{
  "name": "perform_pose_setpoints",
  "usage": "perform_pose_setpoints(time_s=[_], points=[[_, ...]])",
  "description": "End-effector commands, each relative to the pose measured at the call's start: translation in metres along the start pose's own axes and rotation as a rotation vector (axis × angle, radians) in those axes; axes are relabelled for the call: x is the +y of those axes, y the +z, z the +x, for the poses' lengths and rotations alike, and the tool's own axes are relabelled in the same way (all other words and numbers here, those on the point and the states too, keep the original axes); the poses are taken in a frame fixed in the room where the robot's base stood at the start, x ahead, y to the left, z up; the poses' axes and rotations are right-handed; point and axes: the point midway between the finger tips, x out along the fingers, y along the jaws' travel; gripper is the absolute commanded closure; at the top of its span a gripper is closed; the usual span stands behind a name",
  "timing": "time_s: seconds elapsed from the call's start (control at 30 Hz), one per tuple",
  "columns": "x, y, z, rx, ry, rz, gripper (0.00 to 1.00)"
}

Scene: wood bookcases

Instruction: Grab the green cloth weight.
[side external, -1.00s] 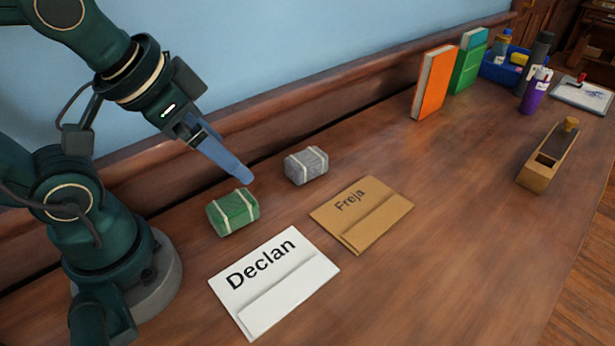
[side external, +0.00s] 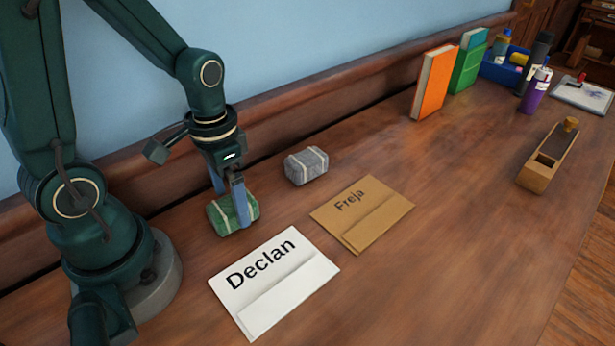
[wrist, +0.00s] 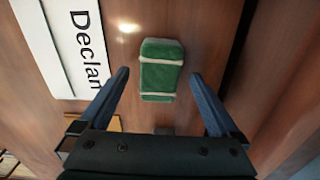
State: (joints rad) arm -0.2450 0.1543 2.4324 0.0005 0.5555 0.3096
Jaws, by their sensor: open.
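The green cloth weight (side external: 222,215), a small block with pale bands, lies on the wooden bench near my base. It also shows in the wrist view (wrist: 161,72), ahead of and between the two blue fingers. My gripper (side external: 230,208) points down over it in the side view, one finger in front of the weight and the other behind its upper edge. In the wrist view my gripper (wrist: 160,78) is open and empty, with visible gaps between each finger and the weight. I cannot tell how far the fingertips reach down beside it.
A grey banded weight (side external: 306,166) lies just right of the gripper. A white envelope marked Declan (side external: 275,280) and a brown envelope marked Freja (side external: 375,222) lie in front. Books (side external: 434,82), a purple bottle (side external: 534,92) and a wood plane (side external: 548,160) stand farther right.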

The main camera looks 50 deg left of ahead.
Motion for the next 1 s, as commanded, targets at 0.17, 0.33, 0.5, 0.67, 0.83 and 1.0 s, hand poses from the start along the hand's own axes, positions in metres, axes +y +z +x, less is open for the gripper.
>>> perform_pose_setpoints(time_s=[0.17, 0.33, 0.5, 0.67, 0.83, 1.0], points=[[0.000, 0.001, 0.018, -0.004, 0.001, 0.000, 0.03], [0.000, 0.000, 0.025, -0.001, 0.000, 0.000, 0.03], [0.000, 0.000, 0.026, 0.000, 0.000, 0.000, 0.03], [0.000, 0.000, 0.026, 0.000, -0.001, 0.000, 0.22], [0.000, 0.000, 0.026, 0.001, -0.001, 0.000, 0.87], [0.000, 0.000, 0.026, 0.002, -0.001, 0.000, 1.00]])
